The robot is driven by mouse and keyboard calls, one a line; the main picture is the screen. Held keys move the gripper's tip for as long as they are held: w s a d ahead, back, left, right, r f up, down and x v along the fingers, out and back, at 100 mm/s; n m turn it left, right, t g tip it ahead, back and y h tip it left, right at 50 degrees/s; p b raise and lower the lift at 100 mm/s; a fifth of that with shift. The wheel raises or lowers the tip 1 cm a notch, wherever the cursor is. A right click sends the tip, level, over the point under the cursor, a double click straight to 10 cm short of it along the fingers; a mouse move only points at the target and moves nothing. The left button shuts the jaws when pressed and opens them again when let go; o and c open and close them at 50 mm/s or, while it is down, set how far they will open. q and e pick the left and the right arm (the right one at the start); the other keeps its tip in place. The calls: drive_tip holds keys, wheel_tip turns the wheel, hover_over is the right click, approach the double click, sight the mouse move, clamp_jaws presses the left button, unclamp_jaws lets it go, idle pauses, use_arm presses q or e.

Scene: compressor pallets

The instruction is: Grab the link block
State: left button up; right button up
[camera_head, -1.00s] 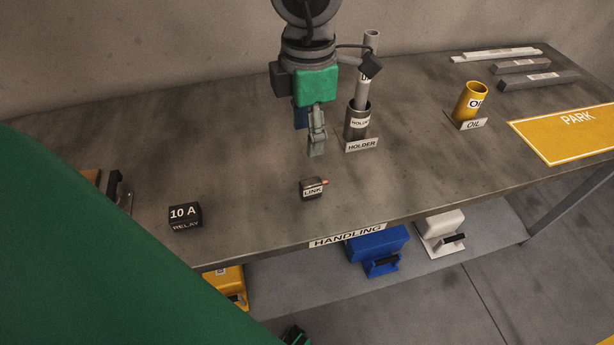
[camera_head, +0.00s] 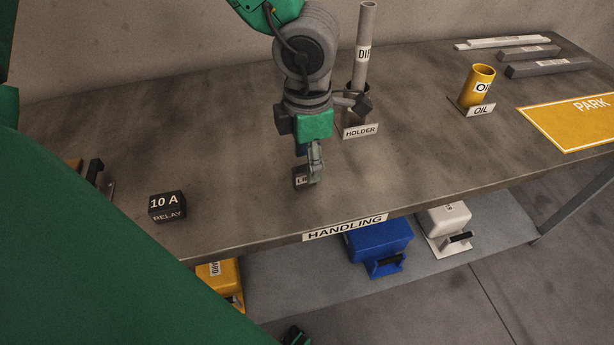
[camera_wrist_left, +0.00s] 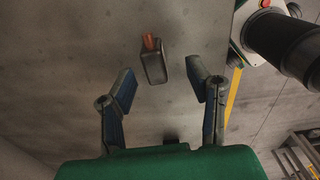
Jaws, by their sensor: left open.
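The link block (camera_head: 302,180) is a small dark block with a white label, on the bench near its front edge. My left gripper (camera_head: 314,165) hangs over it in the head view and hides part of it. In the left wrist view the block (camera_wrist_left: 154,68) shows with its orange end, roughly between and just beyond the spread fingertips of my left gripper (camera_wrist_left: 162,82). The gripper is open and holds nothing.
The dark 10 A relay block (camera_head: 167,206) lies to the left on the bench. Behind stands the holder (camera_head: 347,98) with a tall grey tube (camera_head: 365,45). A yellow oil cup (camera_head: 477,86) is at right. The bench between relay and block is clear.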

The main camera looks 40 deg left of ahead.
sight(303, 167)
use_arm(q)
drive_tip(key=f, duration=0.1)
drive_tip(key=f+b, duration=0.1)
drive_tip(key=f, duration=0.2)
drive_tip(key=shift+w+a+f, duration=0.1)
drive_tip(key=shift+w+a, duration=0.05)
drive_tip(key=shift+a, duration=0.15)
drive_tip(key=shift+a+f, duration=0.15)
drive_tip(key=shift+a, duration=0.3)
drive_tip(key=shift+d, duration=0.2)
drive_tip(key=c, duration=1)
drive_tip(key=shift+d+r, duration=0.2)
drive_tip(key=shift+d, duration=0.15)
clamp_jaws()
use_arm(e)
drive_tip(key=shift+f, duration=0.9)
